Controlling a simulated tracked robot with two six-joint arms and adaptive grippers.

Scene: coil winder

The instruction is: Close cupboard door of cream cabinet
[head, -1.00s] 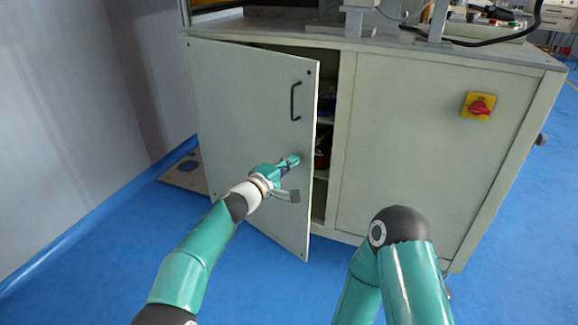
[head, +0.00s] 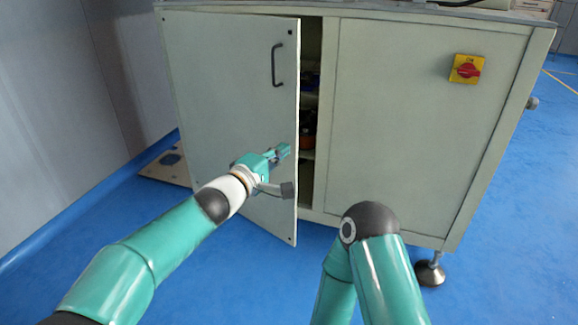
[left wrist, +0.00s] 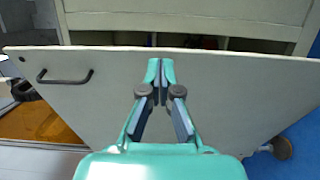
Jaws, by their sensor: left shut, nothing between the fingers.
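The cream cabinet (head: 418,120) stands ahead. Its left cupboard door (head: 222,100) is ajar, hinged at its left edge, with a dark gap along its right edge. A black handle (head: 278,65) is near the door's upper right corner; it also shows in the left wrist view (left wrist: 64,76). My left gripper (head: 284,151) is shut and empty, in front of the door's outer face near its free edge. In the left wrist view the fingertips (left wrist: 160,68) overlap the door (left wrist: 235,95); I cannot tell whether they touch it. My right gripper is not in view.
Shelves with dark and orange items (head: 308,128) show through the gap. A red and yellow switch (head: 467,69) is on the cabinet's right panel. A grey wall (head: 65,110) stands at left, with a board (head: 165,165) on the blue floor. Clear floor lies in front.

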